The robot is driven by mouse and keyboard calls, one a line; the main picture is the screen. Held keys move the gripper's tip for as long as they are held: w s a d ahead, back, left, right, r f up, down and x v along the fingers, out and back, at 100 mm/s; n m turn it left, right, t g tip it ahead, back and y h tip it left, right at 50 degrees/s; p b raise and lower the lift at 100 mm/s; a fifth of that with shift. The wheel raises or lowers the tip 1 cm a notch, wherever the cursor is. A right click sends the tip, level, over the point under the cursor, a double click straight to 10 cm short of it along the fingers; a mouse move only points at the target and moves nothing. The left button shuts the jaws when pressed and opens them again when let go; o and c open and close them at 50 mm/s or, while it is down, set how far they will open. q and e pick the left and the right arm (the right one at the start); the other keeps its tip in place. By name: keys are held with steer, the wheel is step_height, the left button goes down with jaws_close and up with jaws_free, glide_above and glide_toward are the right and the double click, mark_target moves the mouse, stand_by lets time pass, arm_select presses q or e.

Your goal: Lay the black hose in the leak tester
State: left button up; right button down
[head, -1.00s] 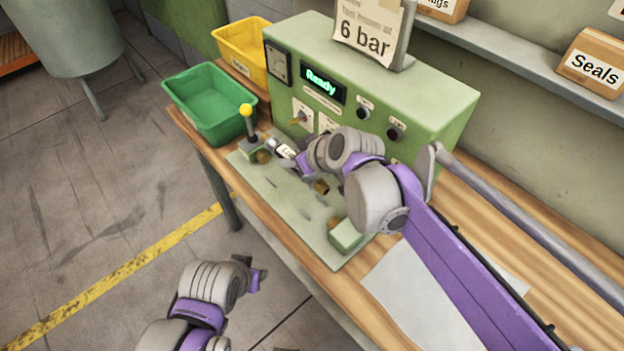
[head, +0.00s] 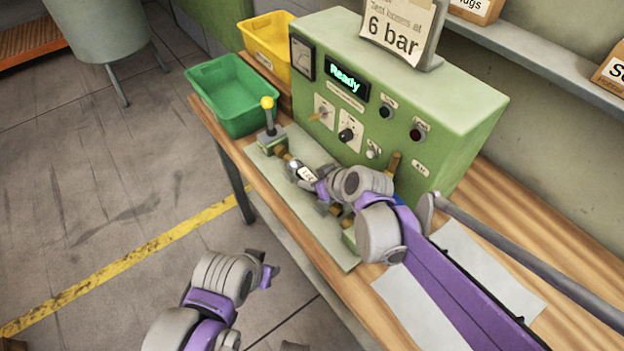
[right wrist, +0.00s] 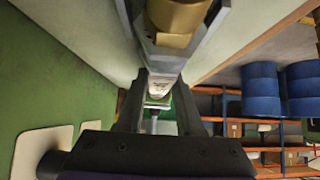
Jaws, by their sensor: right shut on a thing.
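The leak tester (head: 440,140) is a green box with a lit "Ready" display. Its pale green bed plate (head: 262,165) carries a yellow-knobbed lever (head: 267,103) with a brass fitting (head: 281,152) at the left and a green block (head: 350,238) at the right. My right gripper (head: 318,188) is shut on the hose (head: 305,173), low over the bed. The hose's labelled left end lies close to the left fitting; whether they touch is unclear. My arm hides much of the hose. The right wrist view shows a brass hose end (right wrist: 180,15). My left gripper (head: 268,276) hangs over the floor, off the bench.
A green bin (head: 232,118) and a yellow bin (head: 268,30) stand left of the tester. A white sheet (head: 420,310) lies on the wooden bench at the right, partly under my right arm. A "6 bar" sign (head: 395,28) stands on the tester.

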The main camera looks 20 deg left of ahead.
steer(key=shift+f, duration=0.1)
steer(key=c, duration=0.6)
jaws_free()
steer(key=shift+o, duration=0.2)
steer(key=shift+s+d+r, duration=0.1)
steer(key=shift+d+r, duration=0.05)
steer(key=shift+r, duration=0.2)
steer(key=p+v, duration=0.1)
steer(key=v, duration=1)
steer(key=shift+s+d+r, duration=0.1)
steer(key=shift+d+r, duration=0.05)
